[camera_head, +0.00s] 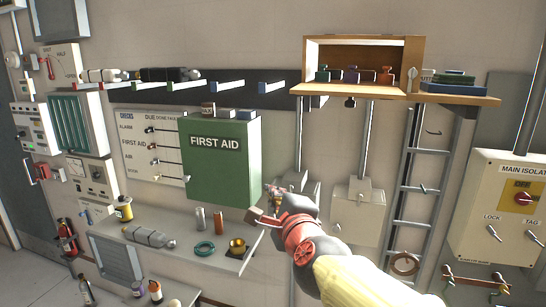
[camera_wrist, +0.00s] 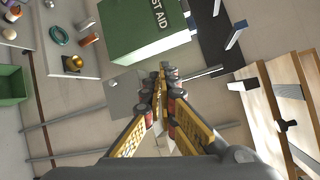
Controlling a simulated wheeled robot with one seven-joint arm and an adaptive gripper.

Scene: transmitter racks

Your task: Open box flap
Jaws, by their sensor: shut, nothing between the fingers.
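A green FIRST AID box (camera_head: 222,165) hangs on the wall with its front closed; in the wrist view (camera_wrist: 150,35) it lies just beyond the fingertips. Two pale grey boxes sit on upright conduits, the right one (camera_head: 358,212) in clear view and the left one (camera_head: 300,188) partly behind my gripper. A grey box (camera_wrist: 122,95) also shows left of the fingers in the wrist view. An open-fronted wooden box (camera_head: 413,65) stands on the upper shelf. My gripper (camera_head: 268,203) is shut and empty, in front of the wall at the green box's lower right. I cannot tell whether it touches anything.
A wooden shelf (camera_head: 460,97) holds the wooden box and several small bottles. A ladder (camera_head: 421,190) and a MAIN ISOLATOR panel (camera_head: 500,210) are to the right. A lower shelf (camera_head: 225,262) with cans and a brass cup (camera_head: 237,246) is below the green box.

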